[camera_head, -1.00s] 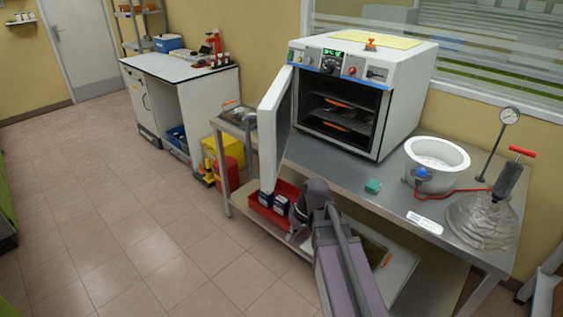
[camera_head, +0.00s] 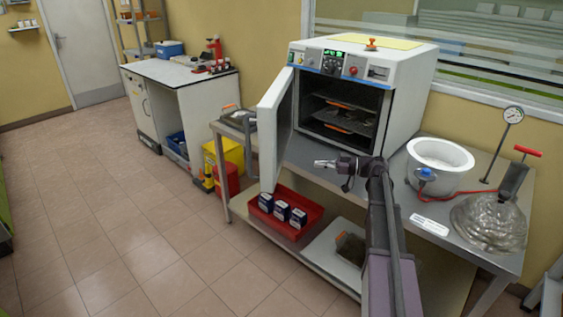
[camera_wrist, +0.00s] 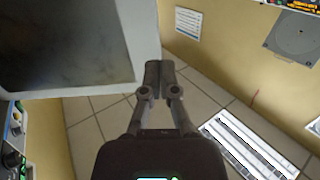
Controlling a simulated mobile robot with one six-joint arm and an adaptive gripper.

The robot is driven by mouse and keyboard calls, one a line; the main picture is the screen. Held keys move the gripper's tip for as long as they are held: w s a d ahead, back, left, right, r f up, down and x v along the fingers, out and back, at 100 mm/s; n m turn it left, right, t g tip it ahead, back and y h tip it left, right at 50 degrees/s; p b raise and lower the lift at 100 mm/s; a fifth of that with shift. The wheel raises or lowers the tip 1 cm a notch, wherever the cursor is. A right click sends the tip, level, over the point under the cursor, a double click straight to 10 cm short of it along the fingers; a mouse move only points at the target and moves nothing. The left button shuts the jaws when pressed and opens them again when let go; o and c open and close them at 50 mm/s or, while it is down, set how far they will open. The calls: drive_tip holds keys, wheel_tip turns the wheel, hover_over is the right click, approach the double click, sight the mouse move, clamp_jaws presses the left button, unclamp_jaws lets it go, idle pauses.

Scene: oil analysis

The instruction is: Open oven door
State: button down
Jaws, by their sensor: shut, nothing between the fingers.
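The white oven (camera_head: 410,95) stands on the metal table, with its dark chamber and racks showing. Its white door (camera_head: 273,130) is swung wide open to the left, clear of the front opening. My gripper (camera_head: 318,163) is in front of the lower part of the opening, to the right of the door, pointing left. In the wrist view my gripper (camera_wrist: 159,76) has its two fingers together and empty. The door (camera_wrist: 65,45) is there at upper left, with its grey inner panel, close to the fingertips; I cannot tell whether they touch.
The metal table (camera_head: 400,222) also bears a white pot (camera_head: 438,165) and a glass vessel (camera_head: 490,222) on the right. A red tray (camera_head: 284,226) with small boxes sits on the lower shelf. The tiled floor (camera_head: 130,210) at left is open.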

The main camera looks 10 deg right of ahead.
sight(273, 158)
drive_tip(key=shift+w+d+r, duration=0.15)
drive_tip(key=shift+d+r, duration=0.05)
drive_tip(key=shift+d, duration=0.1)
drive_tip(key=shift+a, duration=0.15)
drive_tip(key=x, duration=1.3)
drive_tip(key=shift+w+a+r, duration=0.2)
drive_tip(key=shift+w+a, duration=0.05)
drive_tip(key=shift+a, duration=0.1)
idle(0.3)
